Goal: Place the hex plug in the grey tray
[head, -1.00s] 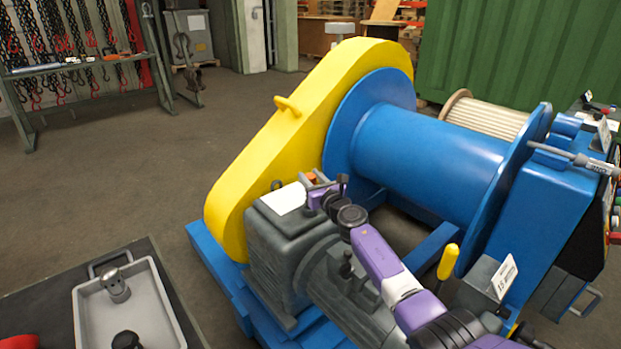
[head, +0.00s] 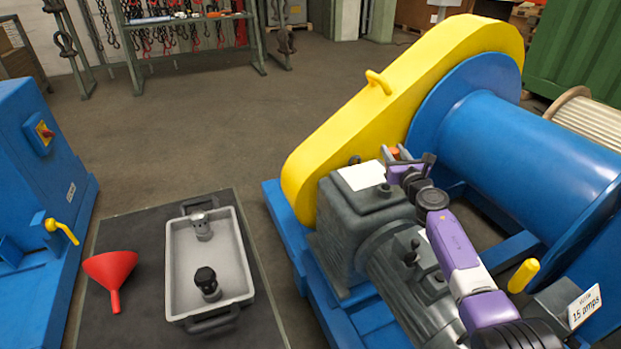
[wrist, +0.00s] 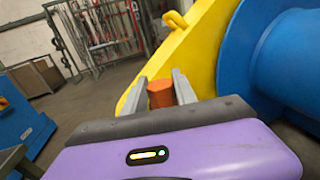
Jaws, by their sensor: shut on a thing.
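An orange-red plug (wrist: 160,93), which I take for the hex plug, sits between the two grey fingers of my gripper (wrist: 158,92) in the wrist view. My gripper is shut on it. In the head view my gripper (head: 398,158) is at the grey gearbox, beside its white label, with a bit of the orange plug (head: 395,151) showing. I cannot tell whether the plug is clear of the gearbox. The grey tray (head: 180,262) lies at lower left on a dark bench top, well left of my gripper. It holds a metal fitting (head: 202,227) and a black-topped fitting (head: 207,284).
A red funnel (head: 111,272) lies left of the tray. The grey gearbox (head: 345,215) and yellow chain guard (head: 400,90) stand close to my gripper. A yellow-handled lever (head: 523,276) sticks up at right. Open tray floor shows between and beside the fittings.

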